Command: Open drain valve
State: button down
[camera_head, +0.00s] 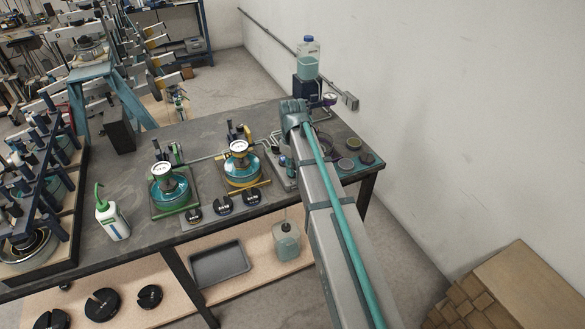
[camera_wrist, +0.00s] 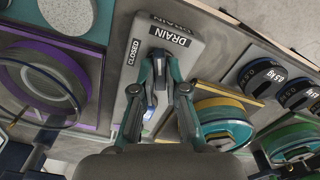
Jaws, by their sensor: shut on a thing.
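The drain valve's grey panel (camera_wrist: 190,35) fills the upper middle of the wrist view, with black labels reading DRAIN and CLOSED. My gripper (camera_wrist: 161,62) is over this panel, its two fingertips close together just below the DRAIN label. It is shut on the drain valve handle, which the fingers mostly hide. A small blue and white part (camera_wrist: 149,98) shows between the fingers. In the head view, my arm hides the gripper and most of the panel. The exact angle of the handle cannot be told.
A gauge unit with a yellow base (camera_head: 242,168) and one with a green base (camera_head: 168,190) stand left of my arm. Black weights (camera_head: 223,205) lie in front. A white wall is at right.

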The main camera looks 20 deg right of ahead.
jog(key=shift+m, duration=0.7)
jog(key=c, duration=1.2)
grip_release()
jog(key=shift+r, duration=0.1)
notch_tip(320, 180, up, 12)
